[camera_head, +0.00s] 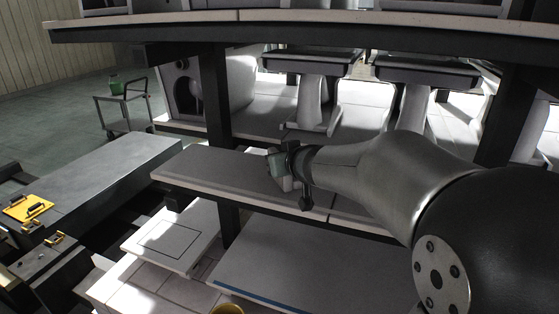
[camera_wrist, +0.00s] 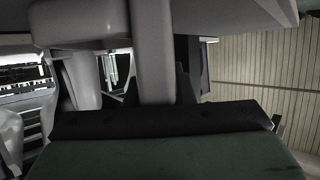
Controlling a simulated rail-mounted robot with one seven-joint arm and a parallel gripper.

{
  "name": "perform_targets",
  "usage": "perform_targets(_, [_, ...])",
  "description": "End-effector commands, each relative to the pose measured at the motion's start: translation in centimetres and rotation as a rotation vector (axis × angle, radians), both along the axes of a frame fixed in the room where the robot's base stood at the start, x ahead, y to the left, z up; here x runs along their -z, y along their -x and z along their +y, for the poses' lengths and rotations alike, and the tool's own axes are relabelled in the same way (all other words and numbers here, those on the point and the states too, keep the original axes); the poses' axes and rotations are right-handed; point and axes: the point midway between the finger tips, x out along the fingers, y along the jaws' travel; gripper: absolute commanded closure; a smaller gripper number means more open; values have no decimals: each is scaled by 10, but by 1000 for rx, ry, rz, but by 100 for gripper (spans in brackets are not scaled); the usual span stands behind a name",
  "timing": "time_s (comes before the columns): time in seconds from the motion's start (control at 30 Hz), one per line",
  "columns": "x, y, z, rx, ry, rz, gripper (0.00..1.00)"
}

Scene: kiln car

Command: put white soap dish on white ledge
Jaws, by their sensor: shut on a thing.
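My gripper (camera_head: 292,168) is at the end of my arm, above the middle grey shelf in the head view. It is shut on a pale grey-green piece (camera_head: 276,166), which I take to be the white soap dish in shade; its shape is mostly hidden. In the wrist view a dark greenish surface (camera_wrist: 170,155) with a black edge fills the bottom; I cannot tell which part it is. A low white slab with a thin square outline (camera_head: 170,240) lies below and left of my gripper and appears to be the white ledge.
The middle shelf (camera_head: 215,165) runs under my gripper, with a dark post (camera_head: 215,95) behind it. A long upper shelf (camera_head: 300,22) hangs overhead. White fixtures (camera_head: 315,95) stand behind. A grey bench (camera_head: 100,185) with yellow parts (camera_head: 28,208) is at left. A yellow rim (camera_head: 227,309) shows below.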

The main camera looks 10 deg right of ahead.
Motion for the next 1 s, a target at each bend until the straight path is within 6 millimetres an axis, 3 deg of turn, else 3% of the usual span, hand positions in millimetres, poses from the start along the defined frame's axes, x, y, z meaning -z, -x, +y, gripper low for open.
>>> perform_targets(0.07, [3, 0, 0, -1, 0, -1, 100])
perform_targets(0.1, [3, 0, 0, 0, 1, 1, 67])
perform_targets(0.13, [3, 0, 0, 0, 1, 1, 59])
perform_targets(0.17, [3, 0, 0, 0, 0, 1, 57])
perform_targets(0.57, [-6, 6, -1, 1, 1, 0, 57])
perform_targets(1.0, [-42, 86, -18, 0, 1, -1, 57])
